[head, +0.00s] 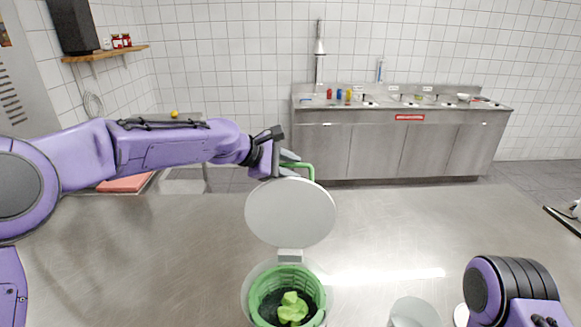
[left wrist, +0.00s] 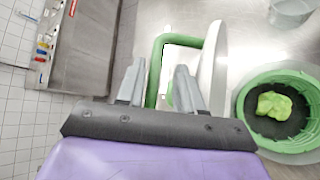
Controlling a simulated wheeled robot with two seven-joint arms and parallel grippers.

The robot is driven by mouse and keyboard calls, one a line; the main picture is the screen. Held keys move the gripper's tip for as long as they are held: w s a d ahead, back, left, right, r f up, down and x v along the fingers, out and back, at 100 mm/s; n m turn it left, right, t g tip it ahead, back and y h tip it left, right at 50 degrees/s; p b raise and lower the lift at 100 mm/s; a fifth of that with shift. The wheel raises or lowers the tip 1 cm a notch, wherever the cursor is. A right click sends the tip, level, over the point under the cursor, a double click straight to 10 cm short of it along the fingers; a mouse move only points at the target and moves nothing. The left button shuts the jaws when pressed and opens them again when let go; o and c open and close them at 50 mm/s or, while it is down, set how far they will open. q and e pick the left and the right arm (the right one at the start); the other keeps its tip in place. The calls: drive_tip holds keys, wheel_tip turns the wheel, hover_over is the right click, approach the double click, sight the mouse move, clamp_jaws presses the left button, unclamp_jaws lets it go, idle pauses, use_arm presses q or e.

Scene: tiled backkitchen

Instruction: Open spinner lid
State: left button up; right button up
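The salad spinner stands on the steel table, with its green basket (head: 268,287) inside a clear bowl and bright green leaves (head: 292,308) in it. Its round white lid (head: 290,212) stands raised upright on the hinge at the back rim; the lid shows edge-on in the left wrist view (left wrist: 212,65). A green handle (head: 311,172) sticks out from the lid's far side. My left gripper (head: 290,160) is at the lid's top edge, beside the handle. In the left wrist view its fingers are apart, with part of the green handle (left wrist: 154,70) showing between them; contact is unclear. My right gripper is out of view.
A clear container (head: 414,312) stands right of the spinner, near my right arm. The table (head: 140,235) is bare to the left. A steel sink counter (head: 400,145) stands along the far wall.

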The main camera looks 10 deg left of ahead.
use_arm(q)
drive_tip(key=shift+s+a+r, duration=0.1)
drive_tip(key=shift+a, duration=0.1)
drive_tip(key=b+v, duration=0.3)
drive_tip(key=v, duration=0.7)
